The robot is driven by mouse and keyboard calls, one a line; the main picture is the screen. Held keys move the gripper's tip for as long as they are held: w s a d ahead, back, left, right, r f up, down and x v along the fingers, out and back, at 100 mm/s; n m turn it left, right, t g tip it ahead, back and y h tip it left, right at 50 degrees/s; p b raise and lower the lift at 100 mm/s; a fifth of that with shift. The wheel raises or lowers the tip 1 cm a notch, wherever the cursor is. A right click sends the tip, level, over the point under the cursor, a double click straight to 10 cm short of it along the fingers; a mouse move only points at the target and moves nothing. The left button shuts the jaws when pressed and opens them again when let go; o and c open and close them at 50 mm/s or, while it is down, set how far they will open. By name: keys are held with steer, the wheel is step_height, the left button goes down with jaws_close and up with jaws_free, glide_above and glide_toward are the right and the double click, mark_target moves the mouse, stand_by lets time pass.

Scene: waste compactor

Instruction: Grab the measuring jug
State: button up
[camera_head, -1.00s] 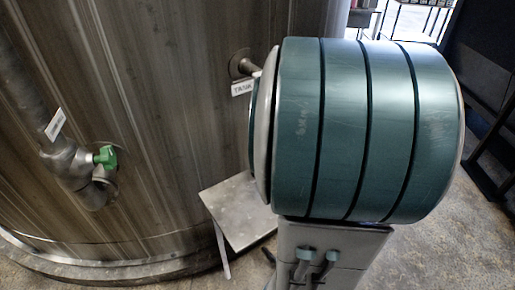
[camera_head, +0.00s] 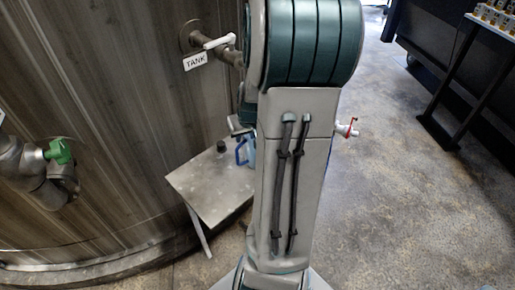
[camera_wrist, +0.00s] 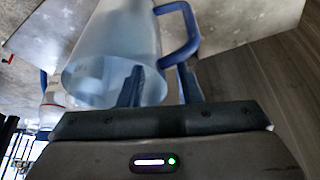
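The measuring jug (camera_wrist: 118,45) is translucent with a blue handle (camera_wrist: 180,35). In the wrist view it lies just beyond my gripper (camera_wrist: 160,72), whose two dark fingers stand apart. The left finger overlaps the jug's body in the picture, and the right one is close to the handle's end; I cannot tell whether either touches. In the head view the jug's blue handle (camera_head: 241,151) shows at the right of a small metal table (camera_head: 205,190). My arm hides most of the jug and my gripper there.
A large tank (camera_head: 90,110) with a TANK label and a valve (camera_head: 215,43) stands close on the left. A small black object (camera_head: 221,146) is on the table. Floor (camera_head: 400,200) to the right is clear, before a black rack (camera_head: 460,90).

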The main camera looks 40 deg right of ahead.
steer(key=shift+x, duration=1.2)
jaws_close()
steer(key=shift+a, duration=0.1)
stand_by(0.4)
